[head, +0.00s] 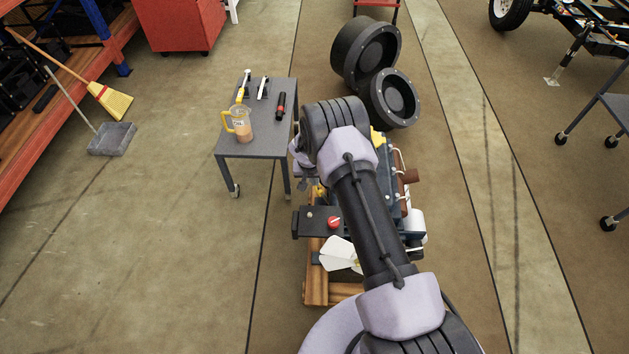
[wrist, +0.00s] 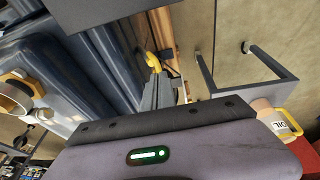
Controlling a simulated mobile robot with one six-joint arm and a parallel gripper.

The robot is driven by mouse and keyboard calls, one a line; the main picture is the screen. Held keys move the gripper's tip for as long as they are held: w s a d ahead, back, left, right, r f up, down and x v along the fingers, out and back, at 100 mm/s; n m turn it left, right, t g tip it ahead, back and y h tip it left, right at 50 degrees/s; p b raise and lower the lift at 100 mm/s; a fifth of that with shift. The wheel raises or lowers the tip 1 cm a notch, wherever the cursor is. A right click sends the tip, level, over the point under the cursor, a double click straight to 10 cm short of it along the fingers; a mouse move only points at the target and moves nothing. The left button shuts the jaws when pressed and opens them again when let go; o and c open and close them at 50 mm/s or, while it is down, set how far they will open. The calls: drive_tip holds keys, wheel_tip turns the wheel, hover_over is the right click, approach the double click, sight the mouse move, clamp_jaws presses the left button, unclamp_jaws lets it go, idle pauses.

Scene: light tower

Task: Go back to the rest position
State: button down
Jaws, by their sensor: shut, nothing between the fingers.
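My gripper (wrist: 162,88) shows in the wrist view as narrow grey fingers above its purple body with a green light. The fingers are shut and empty. A yellow part (wrist: 152,62) and wooden beams appear beyond the fingertips; I cannot tell the gap between them. In the head view, my arm reaches forward over the machine and its wrist bends down to the left. The fingers are not clear there. The machine stands on a wooden base (head: 315,282), with a dark panel bearing a red knob (head: 333,222). My arm hides much of it.
A grey wheeled table (head: 262,148) holds a yellow-handled jug (head: 242,124) and several tools, close left of my wrist. A broom (head: 108,98) and dustpan (head: 112,139) are far left. Floor at the lower left is clear.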

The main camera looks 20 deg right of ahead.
drive_tip(key=w+p+v, duration=0.1)
drive_tip(key=p+v, duration=0.3)
drive_tip(key=v, duration=0.9)
drive_tip(key=shift+a+r, duration=0.2)
drive_tip(key=shift+r, duration=0.05)
drive_tip(key=s+r+t, duration=0.1)
drive_tip(key=s+r, duration=0.3)
drive_tip(key=r, duration=0.9)
drive_tip(key=s+r, duration=0.4)
drive_tip(key=r, duration=0.9)
drive_tip(key=s+a+r+m+t+y, duration=0.1)
drive_tip(key=s+a+r+y, duration=0.1)
drive_tip(key=s+r, duration=0.85)
drive_tip(key=s+a+y, duration=0.1)
drive_tip(key=s+a, duration=0.1)
drive_tip(key=s, duration=0.6)
drive_tip(key=s+a+t, duration=0.1)
drive_tip(key=s, duration=0.7)
drive_tip(key=shift+s+a+r+y, duration=0.2)
drive_tip(key=shift+a+r+y, duration=0.2)
drive_tip(key=shift+r, duration=0.1)
